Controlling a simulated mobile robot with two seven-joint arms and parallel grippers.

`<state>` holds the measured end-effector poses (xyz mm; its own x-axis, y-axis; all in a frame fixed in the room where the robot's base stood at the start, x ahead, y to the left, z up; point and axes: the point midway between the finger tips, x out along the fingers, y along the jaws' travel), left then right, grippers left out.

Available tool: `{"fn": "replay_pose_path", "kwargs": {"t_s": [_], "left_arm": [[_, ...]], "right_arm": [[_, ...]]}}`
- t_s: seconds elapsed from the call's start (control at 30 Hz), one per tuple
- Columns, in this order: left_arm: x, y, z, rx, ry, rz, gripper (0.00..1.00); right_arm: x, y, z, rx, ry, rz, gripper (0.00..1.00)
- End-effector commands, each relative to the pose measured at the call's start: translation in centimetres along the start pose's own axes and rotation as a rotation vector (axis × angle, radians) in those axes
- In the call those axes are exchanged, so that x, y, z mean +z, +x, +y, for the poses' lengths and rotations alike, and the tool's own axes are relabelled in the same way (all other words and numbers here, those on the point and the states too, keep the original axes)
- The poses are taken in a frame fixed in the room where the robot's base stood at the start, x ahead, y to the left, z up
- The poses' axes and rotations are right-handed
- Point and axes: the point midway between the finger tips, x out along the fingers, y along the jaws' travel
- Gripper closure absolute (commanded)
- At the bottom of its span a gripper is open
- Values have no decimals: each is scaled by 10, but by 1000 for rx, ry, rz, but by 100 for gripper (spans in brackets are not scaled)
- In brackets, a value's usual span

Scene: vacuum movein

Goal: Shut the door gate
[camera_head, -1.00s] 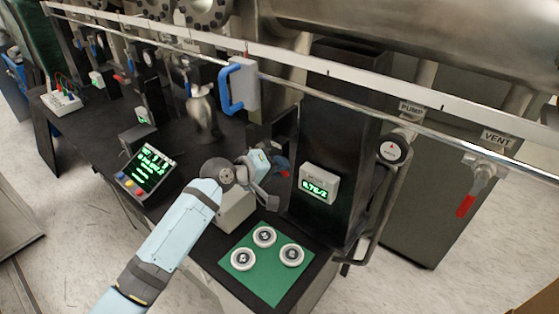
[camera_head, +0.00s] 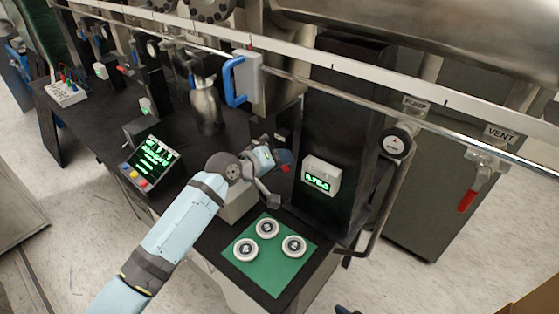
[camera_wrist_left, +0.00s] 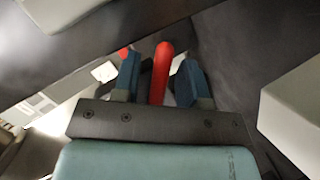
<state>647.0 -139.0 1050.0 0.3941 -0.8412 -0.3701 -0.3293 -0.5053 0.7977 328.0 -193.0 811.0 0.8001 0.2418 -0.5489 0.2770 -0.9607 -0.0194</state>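My left gripper (camera_head: 284,159) reaches in beside a dark upright housing (camera_head: 343,130) in the head view. In the left wrist view its two blue fingers (camera_wrist_left: 160,80) are apart, with a red handle (camera_wrist_left: 161,72) showing in the gap between them. I cannot tell whether they touch it. A grey block with a blue handle (camera_head: 236,82) sits on the long rail. Which part is the door gate is not clear from these frames. A small dark bit at the bottom edge of the head view may be my right gripper.
A green mat (camera_head: 271,272) with three round pieces lies in front of the housing, which bears a small display (camera_head: 321,177). A control panel (camera_head: 152,160) stands left of my arm. A valve with a red lever (camera_head: 467,200) hangs at right. A rail crosses above.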

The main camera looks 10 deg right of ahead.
Motion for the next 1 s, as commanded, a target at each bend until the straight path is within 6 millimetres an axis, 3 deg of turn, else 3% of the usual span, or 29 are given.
{"fn": "replay_pose_path", "kwargs": {"t_s": [0.37,0.47,0.8,1.0], "left_arm": [[-1,-7,0,0,0,1,60],[-1,-21,-1,0,1,2,60],[0,-97,-1,-1,2,2,60],[0,-128,-1,0,0,1,60]], "right_arm": [[1,0,0,0,0,-1,56],[2,1,0,0,0,-1,56],[6,3,1,1,0,-2,56],[7,4,1,1,0,-2,56]]}}
